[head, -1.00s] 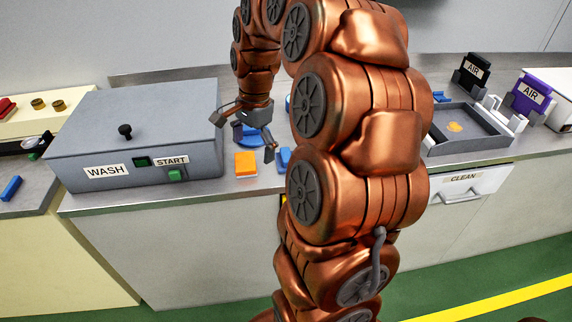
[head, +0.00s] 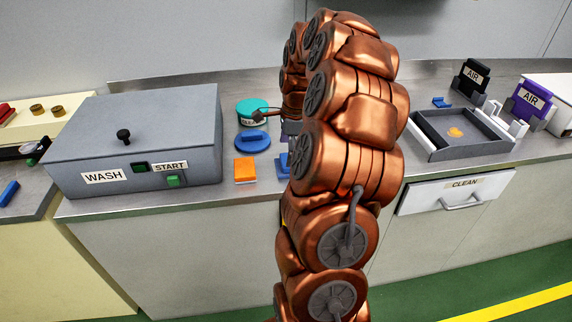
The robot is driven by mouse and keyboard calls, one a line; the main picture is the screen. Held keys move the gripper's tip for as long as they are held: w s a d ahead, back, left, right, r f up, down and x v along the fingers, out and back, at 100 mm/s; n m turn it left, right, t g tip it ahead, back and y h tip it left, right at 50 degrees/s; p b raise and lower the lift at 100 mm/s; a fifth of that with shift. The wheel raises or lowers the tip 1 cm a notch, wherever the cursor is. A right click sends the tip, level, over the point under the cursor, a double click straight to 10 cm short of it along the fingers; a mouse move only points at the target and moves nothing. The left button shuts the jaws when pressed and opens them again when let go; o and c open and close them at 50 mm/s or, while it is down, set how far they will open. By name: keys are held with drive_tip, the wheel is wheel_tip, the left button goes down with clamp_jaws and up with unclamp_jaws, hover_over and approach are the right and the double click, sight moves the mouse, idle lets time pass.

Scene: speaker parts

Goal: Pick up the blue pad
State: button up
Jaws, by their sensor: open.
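A blue piece (head: 283,161), which looks like the blue pad, lies on the steel counter just right of an orange pad (head: 245,170). My arm hides its right side. My gripper (head: 276,132) is above the counter, behind and above the blue piece, with one dark finger spread out to the left. The other finger is mostly hidden by my arm. The gripper is open, and I see nothing held in it.
A blue round piece with a handle (head: 253,141) and a teal round container (head: 252,110) stand behind the orange pad. The grey WASH box (head: 135,140) is at left. A dark tray (head: 462,136), a small blue part (head: 441,102) and AIR holders (head: 531,99) are at right.

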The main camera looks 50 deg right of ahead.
drive_tip(key=shift+w+a+f+p, duration=0.1)
drive_tip(key=shift+f+p, duration=0.1)
drive_tip(key=shift+f, duration=0.8)
drive_tip(key=shift+w+a+f+p, duration=0.1)
drive_tip(key=shift+f+p, duration=0.05)
drive_tip(key=shift+f, duration=0.8)
drive_tip(key=c, duration=1.2)
drive_tip(key=shift+r, duration=0.1)
drive_tip(key=shift+r+b, duration=0.5)
drive_tip(key=shift+r, duration=1.2)
drive_tip(key=s+a+b, duration=0.1)
drive_tip(key=s, duration=0.4)
drive_tip(key=s+a+r, duration=0.1)
drive_tip(key=s+a, duration=0.1)
drive_tip(key=s, duration=0.3)
drive_tip(key=s+a+b, duration=0.1)
drive_tip(key=s+a, duration=0.1)
drive_tip(key=s, duration=0.3)
drive_tip(key=shift+s+a+r+b, duration=0.1)
drive_tip(key=shift+r+b, duration=0.15)
drive_tip(key=shift+b, duration=0.1)
drive_tip(key=o, duration=0.5)
drive_tip(key=c, duration=0.4)
